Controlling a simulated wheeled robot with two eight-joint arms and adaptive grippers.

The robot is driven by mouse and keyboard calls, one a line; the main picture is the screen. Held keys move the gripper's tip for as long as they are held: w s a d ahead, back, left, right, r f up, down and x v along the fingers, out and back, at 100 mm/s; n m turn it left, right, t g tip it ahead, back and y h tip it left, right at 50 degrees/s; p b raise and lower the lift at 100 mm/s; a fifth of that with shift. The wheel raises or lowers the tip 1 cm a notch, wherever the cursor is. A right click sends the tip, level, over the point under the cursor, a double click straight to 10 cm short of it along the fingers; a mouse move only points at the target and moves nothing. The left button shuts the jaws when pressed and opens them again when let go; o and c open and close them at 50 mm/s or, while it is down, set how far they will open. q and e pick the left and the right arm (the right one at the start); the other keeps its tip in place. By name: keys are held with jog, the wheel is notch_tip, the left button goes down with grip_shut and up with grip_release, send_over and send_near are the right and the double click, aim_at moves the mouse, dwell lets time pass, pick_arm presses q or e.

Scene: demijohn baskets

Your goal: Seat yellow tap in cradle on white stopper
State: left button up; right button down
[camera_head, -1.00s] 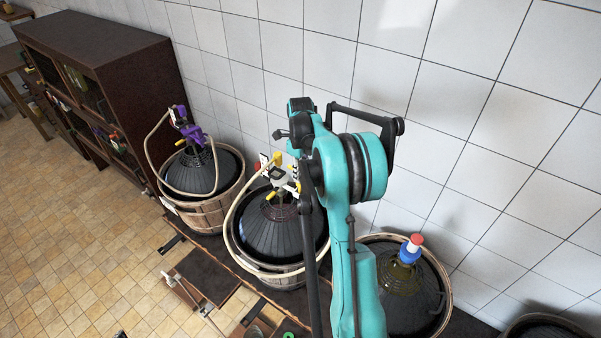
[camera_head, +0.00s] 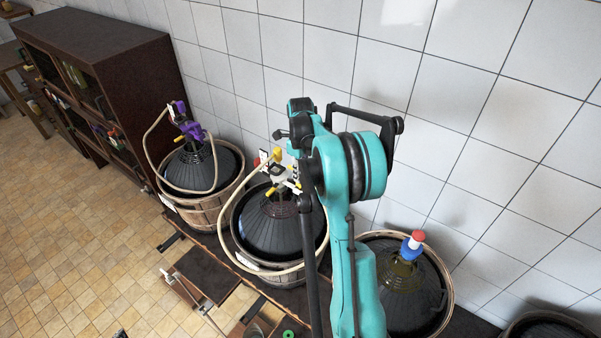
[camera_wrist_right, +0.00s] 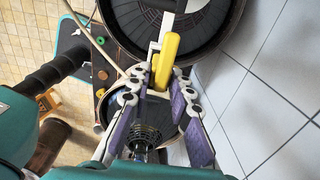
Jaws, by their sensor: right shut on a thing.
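In the right wrist view, my right gripper (camera_wrist_right: 166,78) is shut on the yellow tap (camera_wrist_right: 166,58), which stands up between the fingertips beside a white part (camera_wrist_right: 154,56). In the head view, the middle demijohn (camera_head: 275,222) carries a white stopper assembly (camera_head: 281,174) with yellow pieces on top and at the side. My right arm covers the area just right of it and hides the gripper there. I cannot tell whether the tap touches the cradle. My left gripper is in neither current view.
A pale hose (camera_head: 222,218) loops from the middle stopper around its basket. The left demijohn (camera_head: 190,170) has a purple tap (camera_head: 183,122) and another hose. A demijohn with a red, white and blue top (camera_head: 412,245) stands right of my arm. A tiled wall (camera_head: 500,130) is close behind.

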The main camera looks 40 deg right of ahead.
jog(key=shift+f+b, duration=0.8)
jog(key=shift+f, duration=0.25)
jog(key=c, duration=1.3)
grip_release()
jog(key=shift+r, duration=0.1)
notch_tip(320, 180, up, 12)
jog(key=shift+f, duration=0.1)
